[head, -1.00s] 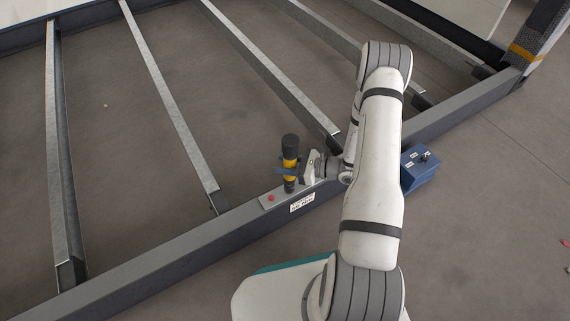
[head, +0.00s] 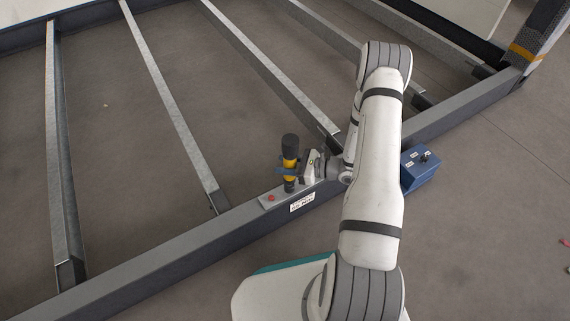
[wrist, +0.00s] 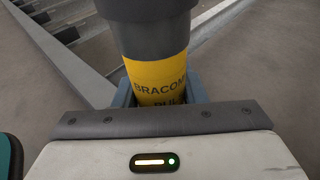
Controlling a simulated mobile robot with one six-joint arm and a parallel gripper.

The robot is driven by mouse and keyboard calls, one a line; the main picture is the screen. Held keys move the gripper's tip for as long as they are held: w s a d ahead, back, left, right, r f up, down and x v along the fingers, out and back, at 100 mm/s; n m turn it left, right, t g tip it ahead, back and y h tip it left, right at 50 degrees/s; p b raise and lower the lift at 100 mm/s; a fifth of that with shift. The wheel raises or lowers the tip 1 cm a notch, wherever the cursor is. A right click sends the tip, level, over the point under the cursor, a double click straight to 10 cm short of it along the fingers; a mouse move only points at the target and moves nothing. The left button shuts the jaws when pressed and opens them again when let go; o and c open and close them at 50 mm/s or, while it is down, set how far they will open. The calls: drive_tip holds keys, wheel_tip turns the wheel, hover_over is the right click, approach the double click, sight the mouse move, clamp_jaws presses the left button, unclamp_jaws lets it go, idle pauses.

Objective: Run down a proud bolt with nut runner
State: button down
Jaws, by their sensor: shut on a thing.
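The nut runner (head: 290,158) is a black and yellow cylinder standing about upright over a light plate (head: 267,201) on the near frame rail. My gripper (head: 288,171) is shut on its body from the right. In the wrist view the nut runner (wrist: 158,75) rises between blue-grey jaws (wrist: 158,97), with its yellow band and dark top showing. A red dot (head: 271,198) shows on the plate to the left of the tool. Whatever is under the tool's lower end is hidden; I cannot tell whether it touches a bolt.
The dark near rail (head: 150,258) runs diagonally across the view. Several galvanised crossmembers (head: 170,105) extend from it over bare floor. A white label (head: 302,206) is on the rail's side. A blue box (head: 421,168) with small fittings stands at the rail, right of my arm.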

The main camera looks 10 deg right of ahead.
idle(0.4)
drive_tip(key=shift+r+p, duration=1.9)
drive_tip(key=shift+r, duration=0.65)
